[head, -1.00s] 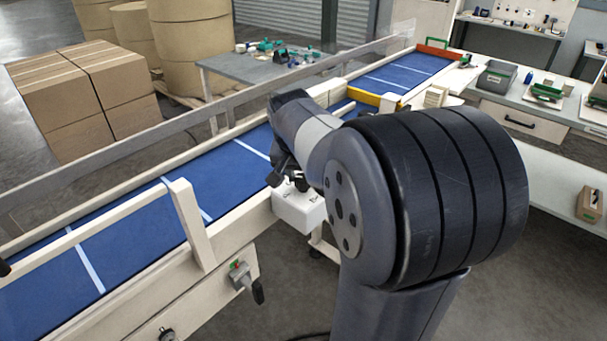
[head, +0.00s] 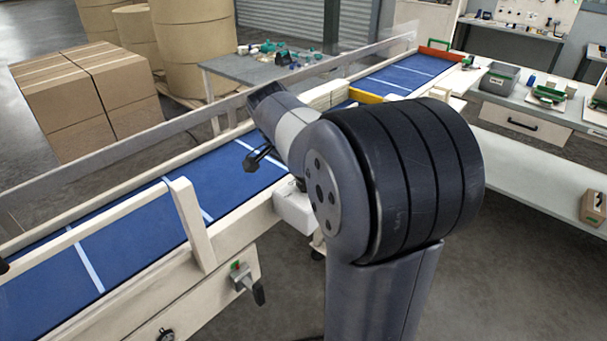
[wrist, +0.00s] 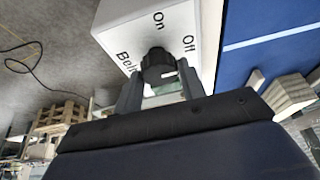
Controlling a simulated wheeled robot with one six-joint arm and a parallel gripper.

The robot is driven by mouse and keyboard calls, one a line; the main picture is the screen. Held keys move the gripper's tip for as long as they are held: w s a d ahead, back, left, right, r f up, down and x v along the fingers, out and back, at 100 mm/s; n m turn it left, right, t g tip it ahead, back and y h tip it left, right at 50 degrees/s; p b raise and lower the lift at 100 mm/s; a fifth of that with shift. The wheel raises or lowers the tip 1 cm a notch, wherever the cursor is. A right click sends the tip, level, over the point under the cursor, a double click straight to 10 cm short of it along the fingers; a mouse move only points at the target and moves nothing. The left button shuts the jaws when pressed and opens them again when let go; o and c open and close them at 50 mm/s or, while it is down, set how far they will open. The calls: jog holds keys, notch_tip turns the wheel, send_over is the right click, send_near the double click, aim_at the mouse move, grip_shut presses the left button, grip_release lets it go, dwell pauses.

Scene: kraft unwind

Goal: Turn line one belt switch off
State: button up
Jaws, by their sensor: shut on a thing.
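The belt switch box (wrist: 130,30) is white and carries the words "Belt", "On" and "Off". Its black round knob (wrist: 156,62) has a white mark, which lies on the knob's right side in the wrist view; I cannot tell for sure which word it points to. My gripper (wrist: 160,88) has one finger on each side of the knob and is shut on it. In the head view the box (head: 294,211) sits at the conveyor's near side, partly behind my arm. The knob and fingertips are hidden there.
The blue conveyor belt (head: 130,222) runs along the box's far side, with a cream upright post (head: 192,224) to the left. A grey lever switch (head: 242,278) is on the conveyor's side below. The floor at right is clear.

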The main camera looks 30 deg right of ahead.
dwell(0.3)
jog(key=o, duration=1)
jog(key=shift+c, duration=0.2)
jog(key=v, duration=1)
jog(key=shift+r, duration=0.4)
jog(key=shift+f, duration=0.1)
jog(key=x, duration=1)
jog(key=shift+f, duration=0.35)
jog(key=shift+r, duration=0.1)
